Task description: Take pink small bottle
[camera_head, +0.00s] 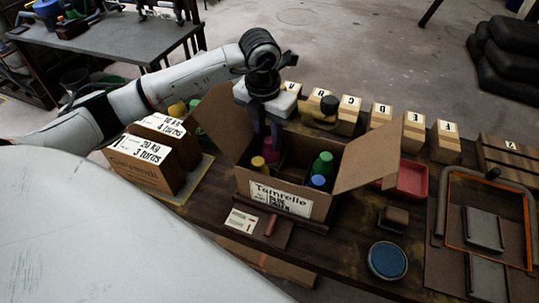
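An open cardboard box (243,182) labelled "Tamrelle" stands on the dark wooden table, flaps spread. Inside it, at the left, a pink small bottle (270,154) shows partly. A yellow-capped bottle (258,162) is just in front of it. A green bottle (323,164) and a blue-capped bottle (318,181) are at the right of the box. My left gripper (267,138) points down into the box from above, its fingers right over the pink bottle. Whether the fingers touch or hold the bottle is not clear. My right gripper is out of view.
Cartons (150,160) stand left of the box. Several lettered wooden blocks (381,113) line the table's back. A red tray (412,180), a round blue-topped dish (387,260) and an orange-edged frame (528,215) lie to the right. The box's right flap (370,155) sticks out.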

